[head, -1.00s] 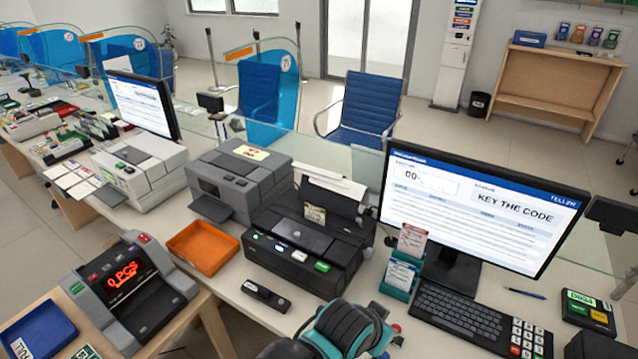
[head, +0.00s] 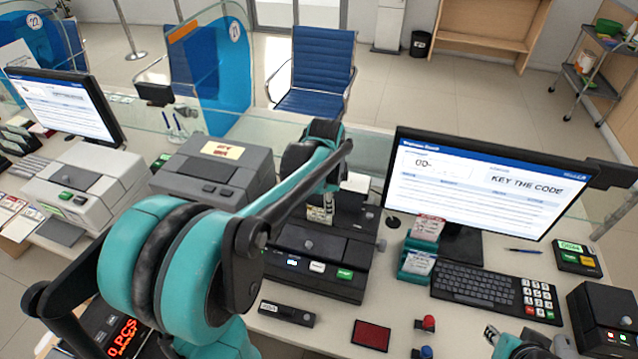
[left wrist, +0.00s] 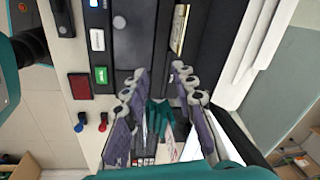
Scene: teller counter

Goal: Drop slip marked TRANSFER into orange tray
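A teal holder (head: 418,262) stands between the black printer and the keyboard. It holds a red-headed slip (head: 428,227) and a white slip (head: 420,263); their print is too small to read. In the left wrist view, my left gripper (left wrist: 160,78) is open and empty, its fingers spread on either side of the holder (left wrist: 157,115) as seen from above. I cannot tell its height over it. In the head view, my left arm reaches across the printer. The orange tray is hidden behind that arm. Part of my right gripper (head: 515,345) shows at the bottom edge.
The black printer (head: 315,262) has a card on its top. The monitor (head: 485,185) stands behind the keyboard (head: 485,288). A red pad (head: 371,335), a red stamp (head: 427,323) and a blue stamp (head: 424,352) lie in front. A small black device (head: 286,313) lies before the printer.

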